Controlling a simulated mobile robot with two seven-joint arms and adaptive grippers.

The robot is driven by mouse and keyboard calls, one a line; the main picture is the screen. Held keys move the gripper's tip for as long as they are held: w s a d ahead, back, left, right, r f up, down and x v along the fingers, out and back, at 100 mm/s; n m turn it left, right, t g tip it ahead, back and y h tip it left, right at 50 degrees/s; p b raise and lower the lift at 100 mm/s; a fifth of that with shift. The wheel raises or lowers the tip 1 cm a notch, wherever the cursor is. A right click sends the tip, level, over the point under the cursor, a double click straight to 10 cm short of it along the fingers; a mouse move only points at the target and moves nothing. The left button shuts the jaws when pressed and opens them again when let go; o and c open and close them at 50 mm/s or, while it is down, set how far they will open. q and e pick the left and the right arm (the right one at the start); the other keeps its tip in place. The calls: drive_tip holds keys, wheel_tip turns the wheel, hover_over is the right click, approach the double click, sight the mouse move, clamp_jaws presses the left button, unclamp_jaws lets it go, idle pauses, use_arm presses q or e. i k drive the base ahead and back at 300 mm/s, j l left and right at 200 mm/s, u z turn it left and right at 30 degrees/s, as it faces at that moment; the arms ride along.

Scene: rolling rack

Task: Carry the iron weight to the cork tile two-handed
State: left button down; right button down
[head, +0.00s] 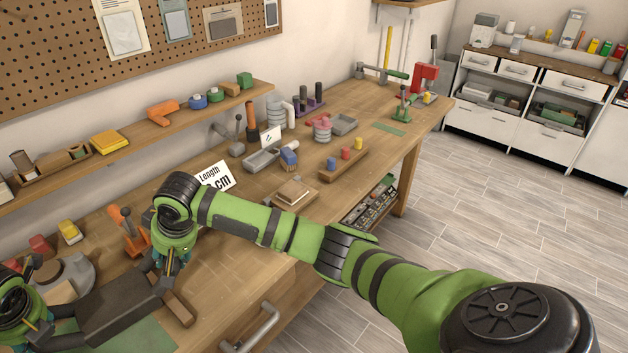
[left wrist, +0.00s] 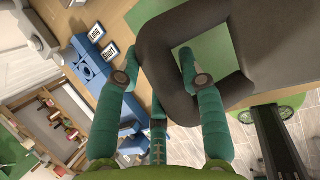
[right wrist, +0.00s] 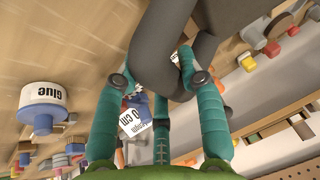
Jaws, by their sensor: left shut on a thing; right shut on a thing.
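The iron weight (head: 122,303) is a dark grey block with a loop handle at each end, at the lower left of the head view. My right gripper (head: 172,262) is shut on its right handle, which also shows in the right wrist view (right wrist: 150,62). My left gripper (head: 28,305), partly cut off by the frame edge, is shut on the left handle, seen in the left wrist view (left wrist: 153,62). The weight is over a green mat (head: 150,338); I cannot tell its height. A pale brown square piece (head: 293,192) lies mid-bench; I cannot tell whether it is the cork tile.
A brown block (head: 180,308) lies beside the weight's right end. An orange clamp (head: 128,235) stands behind it. A "Length" card (head: 214,178), a grey tray (head: 262,160) and a wooden peg block (head: 342,168) stand farther right. Bare bench shows at the front near the drawer handle (head: 255,330).

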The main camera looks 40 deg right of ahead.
sight(292, 190)
drive_tip(key=l+z, duration=0.1)
drive_tip(key=z, duration=0.4)
drive_tip(key=l+z, duration=0.1)
drive_tip(key=z, duration=0.35)
drive_tip(key=l+z, duration=0.1)
drive_tip(key=z, duration=0.4)
drive_tip(key=i+z, duration=0.1)
drive_tip(key=z, duration=0.35)
drive_tip(key=i+z, duration=0.1)
drive_tip(key=z, duration=0.4)
drive_tip(key=i+l+z, duration=0.15)
drive_tip(key=z, duration=0.2)
drive_tip(key=i+z, duration=0.35)
drive_tip(key=i+l, duration=0.1)
drive_tip(key=i, duration=0.55)
drive_tip(key=i+u, duration=0.2)
drive_tip(key=u, duration=0.2)
drive_tip(key=i+u, duration=0.2)
drive_tip(key=u, duration=0.15)
drive_tip(key=i+l+u, duration=0.2)
drive_tip(key=u, duration=1.4)
